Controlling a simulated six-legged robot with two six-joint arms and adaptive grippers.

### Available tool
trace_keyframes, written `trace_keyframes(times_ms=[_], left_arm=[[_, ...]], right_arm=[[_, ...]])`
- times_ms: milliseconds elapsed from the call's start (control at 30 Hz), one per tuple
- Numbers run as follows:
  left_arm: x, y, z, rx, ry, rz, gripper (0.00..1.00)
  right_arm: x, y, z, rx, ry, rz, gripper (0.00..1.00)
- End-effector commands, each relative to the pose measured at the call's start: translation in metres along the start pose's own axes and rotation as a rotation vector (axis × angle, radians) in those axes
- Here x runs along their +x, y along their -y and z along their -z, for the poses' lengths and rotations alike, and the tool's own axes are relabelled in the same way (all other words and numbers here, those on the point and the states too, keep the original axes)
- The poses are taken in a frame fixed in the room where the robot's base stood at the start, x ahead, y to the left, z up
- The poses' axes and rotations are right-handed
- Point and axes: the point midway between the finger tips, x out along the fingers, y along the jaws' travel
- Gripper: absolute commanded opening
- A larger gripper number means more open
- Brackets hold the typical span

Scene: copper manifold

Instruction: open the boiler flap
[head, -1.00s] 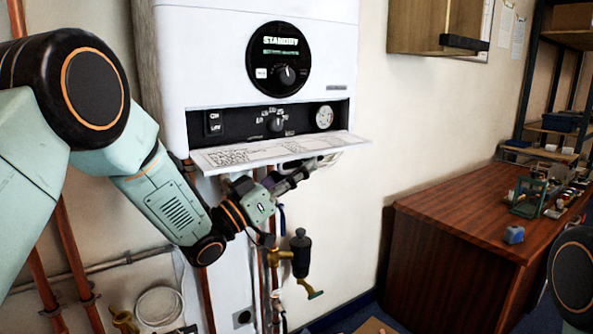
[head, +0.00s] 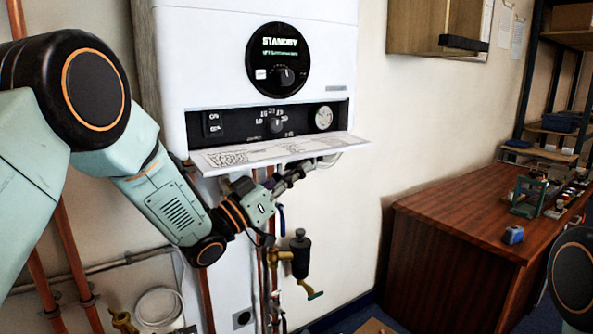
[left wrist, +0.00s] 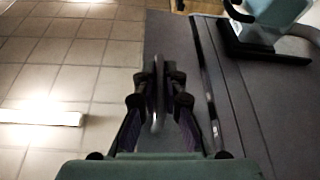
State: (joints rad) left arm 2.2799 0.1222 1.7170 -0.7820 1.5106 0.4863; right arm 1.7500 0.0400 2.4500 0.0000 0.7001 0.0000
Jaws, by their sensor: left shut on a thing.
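The white boiler (head: 225,55) hangs on the wall. Its boiler flap (head: 270,153) is folded down and sticks out toward me, nearly level, with printed text on its upper face. The control panel (head: 245,122) behind it is uncovered. My left gripper (head: 300,172) is under the flap's right half, partly hidden by it. In the left wrist view my left gripper (left wrist: 158,85) is shut on a thin grey bar (left wrist: 157,105), which looks like the flap's handle. My right gripper is out of view.
Copper pipes (head: 68,250) and a dark valve with a brass body (head: 301,255) are below the boiler. A wooden desk (head: 455,225) with small items stands at the right, and a wooden wall cabinet (head: 412,25) hangs above. The space before the flap's right end is free.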

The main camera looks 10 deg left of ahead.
Motion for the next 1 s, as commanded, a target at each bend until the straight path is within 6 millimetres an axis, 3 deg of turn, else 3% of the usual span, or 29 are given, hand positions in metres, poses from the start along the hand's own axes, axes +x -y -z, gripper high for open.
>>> trace_keyframes(times_ms=[300, 700, 1000], left_arm=[[0.001, -0.001, 0.001, -0.009, 0.0, 0.003, 0.0], [0.008, -0.011, 0.018, -0.218, 0.002, 0.09, 0.0], [0.009, -0.012, 0.022, -0.302, 0.0, 0.125, 0.0]], right_arm=[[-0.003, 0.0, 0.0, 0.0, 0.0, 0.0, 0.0], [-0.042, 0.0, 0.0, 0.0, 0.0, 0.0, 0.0], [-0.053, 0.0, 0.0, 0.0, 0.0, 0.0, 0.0]])
